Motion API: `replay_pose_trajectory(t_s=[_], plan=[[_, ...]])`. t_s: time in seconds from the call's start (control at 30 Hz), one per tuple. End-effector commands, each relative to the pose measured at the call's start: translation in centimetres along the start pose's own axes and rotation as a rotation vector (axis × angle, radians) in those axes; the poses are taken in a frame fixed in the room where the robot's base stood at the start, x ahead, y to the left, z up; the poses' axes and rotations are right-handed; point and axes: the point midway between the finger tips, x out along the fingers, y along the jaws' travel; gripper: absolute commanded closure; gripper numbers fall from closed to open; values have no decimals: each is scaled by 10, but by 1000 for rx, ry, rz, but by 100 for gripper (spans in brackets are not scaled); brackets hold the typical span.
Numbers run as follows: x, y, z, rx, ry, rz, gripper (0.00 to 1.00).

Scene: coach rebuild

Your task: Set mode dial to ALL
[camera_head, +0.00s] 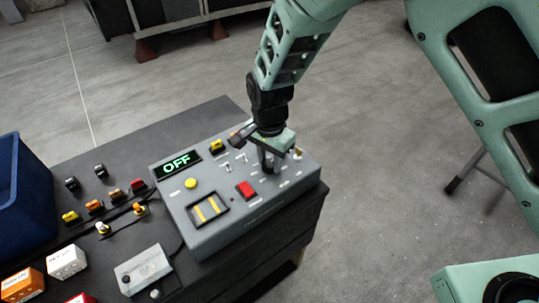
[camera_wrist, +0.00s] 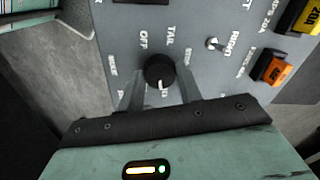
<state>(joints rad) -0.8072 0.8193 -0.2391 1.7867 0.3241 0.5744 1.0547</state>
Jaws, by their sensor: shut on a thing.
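The mode dial (camera_wrist: 160,72) is a round black knob with a white pointer mark, on the grey control box (camera_head: 253,222). In the wrist view, the mark points down the picture, away from the OFF and TAIL labels. Other labels around the dial are partly hidden or too small to read. My gripper (camera_wrist: 160,84) is shut on the dial, one finger on each side. In the head view, my gripper (camera_head: 268,162) comes down on the box's far right part and hides the dial. The box's display (camera_head: 177,164) reads OFF in green.
A toggle switch (camera_wrist: 212,43) marked RIGHT and an orange fuse (camera_wrist: 272,68) are right of the dial. A red button (camera_head: 246,189) and a yellow button (camera_head: 190,183) are on the box. A blue bin (camera_head: 24,195) and several small parts are at left.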

Motion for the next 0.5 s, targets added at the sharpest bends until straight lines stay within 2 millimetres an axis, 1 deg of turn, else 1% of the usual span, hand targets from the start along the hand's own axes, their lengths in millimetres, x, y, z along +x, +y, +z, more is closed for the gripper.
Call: replay_pose_trajectory(t_s=[0.03,0.5], plan=[[-3,-1,-1,44,2,-2,88],[-3,-1,-1,469,2,-2,88]])
